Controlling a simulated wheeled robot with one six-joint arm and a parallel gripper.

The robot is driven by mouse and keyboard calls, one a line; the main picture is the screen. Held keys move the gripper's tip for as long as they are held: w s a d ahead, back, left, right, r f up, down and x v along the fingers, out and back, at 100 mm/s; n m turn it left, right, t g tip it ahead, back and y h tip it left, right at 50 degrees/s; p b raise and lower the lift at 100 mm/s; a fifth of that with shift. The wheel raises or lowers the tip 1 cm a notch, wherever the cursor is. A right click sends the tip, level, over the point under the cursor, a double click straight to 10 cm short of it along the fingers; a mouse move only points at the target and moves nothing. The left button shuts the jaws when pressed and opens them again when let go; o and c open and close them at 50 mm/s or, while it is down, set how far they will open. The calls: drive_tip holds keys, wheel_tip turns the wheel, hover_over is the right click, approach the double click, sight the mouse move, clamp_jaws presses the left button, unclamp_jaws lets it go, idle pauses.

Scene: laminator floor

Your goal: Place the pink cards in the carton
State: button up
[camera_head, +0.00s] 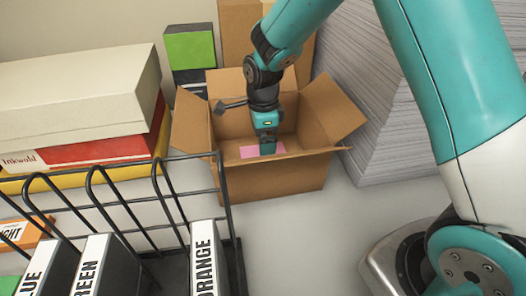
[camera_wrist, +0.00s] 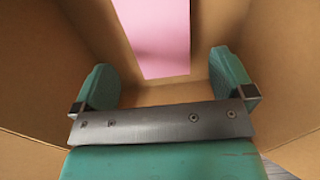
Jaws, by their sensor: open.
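The open cardboard carton (camera_head: 275,176) stands on the surface with its flaps spread. Pink cards (camera_head: 262,151) lie inside it, and they show as a flat pink strip in the wrist view (camera_wrist: 157,35). My gripper (camera_head: 267,148) reaches down into the carton from above. In the wrist view its two teal fingers (camera_wrist: 165,88) are wide apart with nothing between them. The pink cards lie beyond the fingertips, apart from them. I cannot tell how many cards there are.
A black wire rack (camera_head: 130,205) with labelled binders stands at the front left, close to the carton. Stacked boxes (camera_head: 75,95) are at the left. A green-and-black box (camera_head: 190,50) stands behind. A tall paper stack (camera_head: 365,110) stands right of the carton.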

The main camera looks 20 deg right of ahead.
wheel_tip(320, 180, up, 6)
drive_tip(key=s+a+r+n+y, duration=0.1)
drive_tip(key=s+r+n, duration=0.2)
drive_tip(key=s+n, duration=0.2)
drive_tip(key=s+a+r+n+y, duration=0.1)
drive_tip(key=s+r+n, duration=0.2)
drive_tip(key=s+n, duration=0.3)
drive_tip(key=s+a+r+n+y, duration=0.1)
drive_tip(key=s+a+r+n, duration=0.1)
drive_tip(key=s+n, duration=0.4)
drive_tip(key=shift+s+a+r+n+b, duration=0.1)
drive_tip(key=shift+s+r+n+b, duration=0.1)
drive_tip(key=shift+r+n, duration=0.2)
drive_tip(key=shift+s+r+n+b, duration=0.1)
drive_tip(key=shift+r+n+b, duration=0.1)
drive_tip(key=shift+r+n, duration=0.15)
drive_tip(key=s+a+r+n+y, duration=0.1)
drive_tip(key=s+n, duration=0.7)
drive_tip(key=shift+s+n, duration=0.3)
drive_tip(key=shift+n, duration=0.05)
drive_tip(key=shift+a, duration=0.1)
